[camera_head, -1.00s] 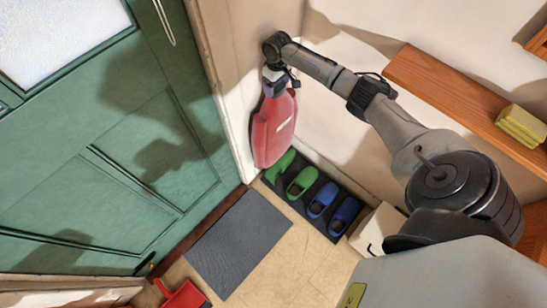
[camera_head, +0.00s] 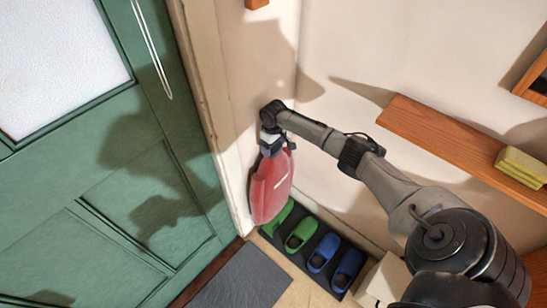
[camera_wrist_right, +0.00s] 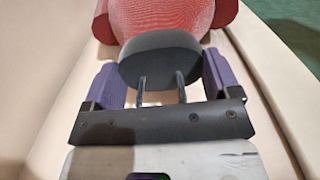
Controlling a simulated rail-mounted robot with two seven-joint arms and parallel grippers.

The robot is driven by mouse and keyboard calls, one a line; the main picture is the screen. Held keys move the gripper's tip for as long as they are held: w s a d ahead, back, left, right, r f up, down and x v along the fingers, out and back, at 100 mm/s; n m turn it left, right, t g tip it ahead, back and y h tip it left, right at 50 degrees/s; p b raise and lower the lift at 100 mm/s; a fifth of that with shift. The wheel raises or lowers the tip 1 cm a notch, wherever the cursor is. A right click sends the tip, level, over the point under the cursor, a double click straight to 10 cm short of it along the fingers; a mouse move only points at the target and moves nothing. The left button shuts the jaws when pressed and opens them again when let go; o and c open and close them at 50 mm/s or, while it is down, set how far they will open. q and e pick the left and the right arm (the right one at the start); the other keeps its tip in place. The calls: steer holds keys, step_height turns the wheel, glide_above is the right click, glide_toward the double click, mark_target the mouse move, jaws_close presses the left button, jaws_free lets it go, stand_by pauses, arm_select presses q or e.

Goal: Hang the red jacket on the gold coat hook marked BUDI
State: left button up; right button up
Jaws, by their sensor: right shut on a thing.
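The red jacket (camera_head: 270,188) hangs below my right gripper (camera_head: 270,140) in front of the wall beside the green door. My right gripper is shut on the jacket at its top end. In the right wrist view, the gripper's purple fingers (camera_wrist_right: 161,82) stand either side of a dark rounded piece, with the red cloth of the jacket (camera_wrist_right: 180,18) beyond it. The exact grip point is partly hidden. The gold coat hook marked BUDI is not seen in these frames. My left gripper is not in view.
The green door (camera_head: 140,170) fills the left. Green shoes (camera_head: 301,235) and blue shoes (camera_head: 324,252) sit on a dark mat below the jacket. A wooden shelf (camera_head: 440,140) with a yellow block (camera_head: 522,165) is at right. A wooden piece (camera_head: 257,3) shows at the top edge.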

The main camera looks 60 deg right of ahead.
step_height(320, 180, down, 3)
steer(key=shift+w+r+b, duration=0.1)
steer(key=shift+r+b, duration=0.1)
steer(key=shift+b, duration=0.3)
steer(key=shift+f, duration=1)
steer(key=o, duration=1.2)
steer(key=shift+c, duration=0.2)
steer(key=shift+o, duration=1.2)
